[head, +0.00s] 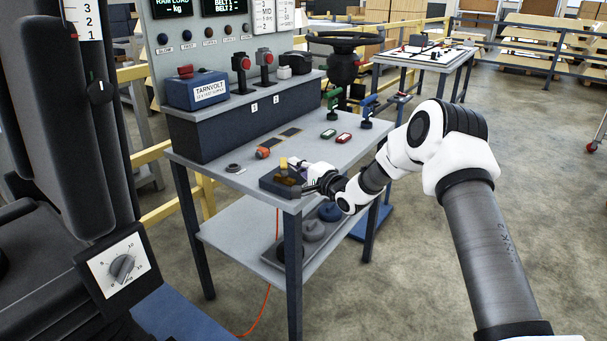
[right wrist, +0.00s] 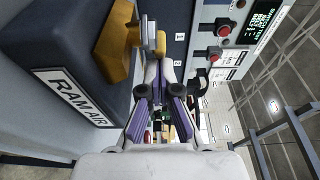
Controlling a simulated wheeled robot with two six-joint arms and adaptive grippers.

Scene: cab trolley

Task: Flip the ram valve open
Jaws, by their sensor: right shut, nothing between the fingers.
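The ram valve is a dark block (head: 281,185) at the near corner of the trolley top, with a brass body and a yellow-ended lever (head: 284,163) standing up on it. The right wrist view shows the block's RAM AIR label (right wrist: 72,97), the brass body (right wrist: 114,48) and the lever (right wrist: 148,38). My right gripper (head: 299,166) is at the block's right side, shut and empty. In the right wrist view its fingertips (right wrist: 160,70) are close to the lever; whether they touch it I cannot tell. My left gripper is out of view.
Behind the valve are an orange knob (head: 263,152), a blue TARNVOLT box (head: 198,89) and red-topped switches (head: 241,62) on a raised shelf. Green (head: 333,103) and blue (head: 368,108) levers stand farther right. The trolley's lower shelf (head: 240,240) holds round weights.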

